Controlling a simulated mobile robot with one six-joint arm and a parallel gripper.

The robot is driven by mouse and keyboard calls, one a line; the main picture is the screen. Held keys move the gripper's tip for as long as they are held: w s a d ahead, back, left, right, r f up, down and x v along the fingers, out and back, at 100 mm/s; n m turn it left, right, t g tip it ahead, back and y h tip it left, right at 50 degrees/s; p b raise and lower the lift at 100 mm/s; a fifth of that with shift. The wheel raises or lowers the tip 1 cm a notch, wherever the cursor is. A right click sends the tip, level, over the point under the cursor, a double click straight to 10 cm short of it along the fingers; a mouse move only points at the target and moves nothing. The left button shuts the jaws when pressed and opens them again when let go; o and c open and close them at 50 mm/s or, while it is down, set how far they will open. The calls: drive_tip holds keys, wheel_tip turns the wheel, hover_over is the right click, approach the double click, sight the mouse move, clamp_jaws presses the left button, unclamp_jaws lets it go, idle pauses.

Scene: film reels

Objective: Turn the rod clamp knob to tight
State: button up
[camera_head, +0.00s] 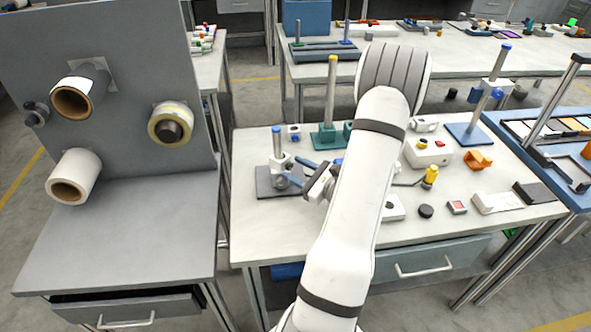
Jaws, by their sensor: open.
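A rod stand with a dark base plate (265,188) and a blue-capped rod (277,140) stands at the left end of the middle bench. A grey-white rod clamp (281,163) sits low on that rod, and a small round grey part that looks like its knob (281,181) faces my arm. My gripper (296,172) is open, with its two blue fingers pointing left at the clamp, one on the far side and one on the near side of the knob. I cannot tell whether they touch it. The knob's setting is too small to read.
A green-based stand with a yellow-capped rod (332,85) is just behind. A white box with red and yellow buttons (427,152), an orange part (479,158) and a blue-based stand (467,134) are right of my arm. A grey panel with film reels (110,100) rises at left.

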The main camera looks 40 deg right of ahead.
drive_tip(key=shift+c, duration=0.2)
drive_tip(key=c, duration=0.9)
drive_tip(key=shift+a, duration=0.2)
clamp_jaws()
drive_tip(key=shift+d, duration=0.15)
